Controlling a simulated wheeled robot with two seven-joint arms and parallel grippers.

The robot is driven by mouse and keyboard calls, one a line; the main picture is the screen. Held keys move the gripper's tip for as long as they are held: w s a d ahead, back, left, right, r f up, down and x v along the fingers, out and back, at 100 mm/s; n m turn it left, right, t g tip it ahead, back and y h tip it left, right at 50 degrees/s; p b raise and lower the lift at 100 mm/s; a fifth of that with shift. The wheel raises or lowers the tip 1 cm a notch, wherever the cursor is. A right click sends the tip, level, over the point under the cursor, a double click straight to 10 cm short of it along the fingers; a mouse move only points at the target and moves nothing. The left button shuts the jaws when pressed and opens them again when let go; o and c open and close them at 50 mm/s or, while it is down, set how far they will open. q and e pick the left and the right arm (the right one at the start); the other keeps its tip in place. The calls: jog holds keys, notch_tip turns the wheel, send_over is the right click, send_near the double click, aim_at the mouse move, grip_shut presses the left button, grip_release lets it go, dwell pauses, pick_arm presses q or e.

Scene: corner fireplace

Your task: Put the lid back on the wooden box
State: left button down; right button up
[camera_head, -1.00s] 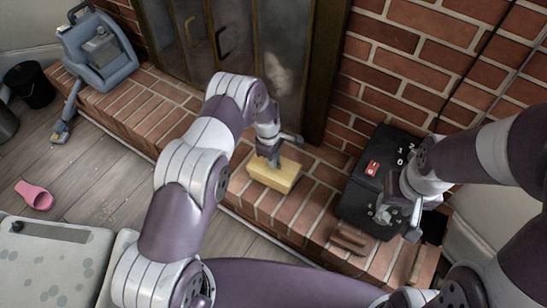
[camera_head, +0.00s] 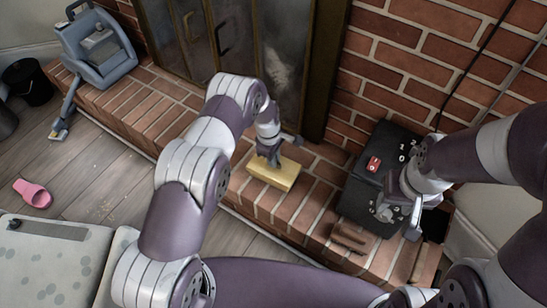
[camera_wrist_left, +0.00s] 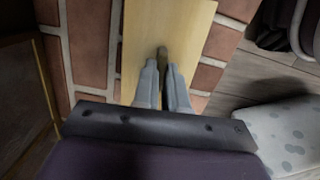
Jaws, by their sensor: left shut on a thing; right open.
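The wooden box (camera_head: 261,182) is a pale yellow block on the brick hearth, in the middle of the head view. Its lid (camera_head: 289,174) is the flat pale top, seen from above as a plain board in the left wrist view (camera_wrist_left: 190,25). My left gripper (camera_head: 272,160) is above it, shut on the lid's dark knob (camera_wrist_left: 162,55). The lid lies over the box; whether it is fully seated I cannot tell. My right gripper (camera_head: 388,212) is open and empty in front of the black case, away from the box.
A black case (camera_head: 362,192) with white digits and a red label stands on the hearth at right. Brown wood pieces (camera_head: 350,238) lie before it. The glass fireplace doors (camera_head: 230,45) are behind. A grey-blue machine (camera_head: 98,48) stands at far left; a pink slipper (camera_head: 34,194) lies on the floor.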

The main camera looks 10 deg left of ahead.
pick_arm(q)
jog(key=c, duration=1.1)
grip_release()
jog(key=shift+r, duration=0.1)
notch_tip(320, 180, up, 12)
jog(key=a+p, duration=0.1)
jog(key=p, duration=0.4)
jog(key=shift+w+a+r, duration=0.2)
jog(key=shift+a, duration=0.05)
